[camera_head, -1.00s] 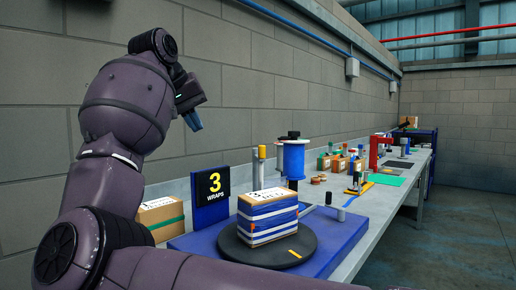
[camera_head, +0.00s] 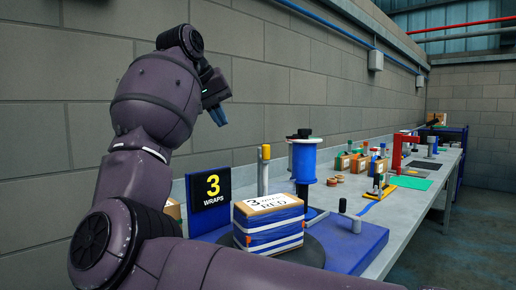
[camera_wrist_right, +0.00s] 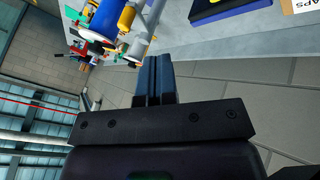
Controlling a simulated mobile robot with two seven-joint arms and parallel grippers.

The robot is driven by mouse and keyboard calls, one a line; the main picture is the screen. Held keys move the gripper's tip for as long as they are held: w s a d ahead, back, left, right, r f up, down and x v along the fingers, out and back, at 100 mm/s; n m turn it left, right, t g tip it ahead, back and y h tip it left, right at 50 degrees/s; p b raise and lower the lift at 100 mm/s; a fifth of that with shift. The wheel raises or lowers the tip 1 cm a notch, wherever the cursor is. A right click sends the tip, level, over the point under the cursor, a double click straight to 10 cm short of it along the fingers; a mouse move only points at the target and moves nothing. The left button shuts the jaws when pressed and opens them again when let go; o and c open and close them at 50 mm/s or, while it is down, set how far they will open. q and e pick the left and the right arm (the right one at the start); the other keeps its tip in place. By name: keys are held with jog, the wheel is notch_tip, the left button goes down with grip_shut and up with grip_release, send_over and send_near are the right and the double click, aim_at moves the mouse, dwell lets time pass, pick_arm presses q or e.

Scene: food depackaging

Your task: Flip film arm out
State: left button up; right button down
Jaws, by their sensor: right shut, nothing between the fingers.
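The blue film roll (camera_head: 304,162) stands upright on the blue wrapping base (camera_head: 362,243), with a yellow-topped post (camera_head: 265,170) beside it. The film arm's outline is unclear, partly behind the box. A carton marked "3 RED" (camera_head: 268,205), banded with blue film, sits on the dark turntable (camera_head: 313,252). My right gripper (camera_head: 217,115) is raised against the wall, left of and above the roll, apart from everything. Its fingers are closed together and empty; they also show in the right wrist view (camera_wrist_right: 154,82). My left gripper is not in view.
A "3 WRAPS" sign (camera_head: 210,190) stands behind the carton. A dark-knobbed handle (camera_head: 343,206) and grey post (camera_head: 357,224) stand at the base's right. Several small cartons and a red frame (camera_head: 402,150) sit further along the bench. My forearm crosses the bottom foreground.

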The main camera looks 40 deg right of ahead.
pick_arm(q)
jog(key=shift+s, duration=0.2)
pick_arm(e)
send_near(262, 160)
jog(key=w+f, duration=0.4)
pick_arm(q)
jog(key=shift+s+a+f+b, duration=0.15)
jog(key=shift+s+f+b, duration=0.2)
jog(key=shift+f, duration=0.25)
pick_arm(e)
jog(key=shift+s+d+f, duration=0.15)
jog(key=shift+s+d, duration=0.4)
jog(key=shift+d, duration=0.35)
jog(key=shift+s+d+f, duration=0.2)
jog(key=shift+s+d, duration=0.4)
jog(key=shift+d, duration=0.3)
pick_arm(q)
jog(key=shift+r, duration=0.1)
pick_arm(e)
jog(key=shift+d, duration=0.15)
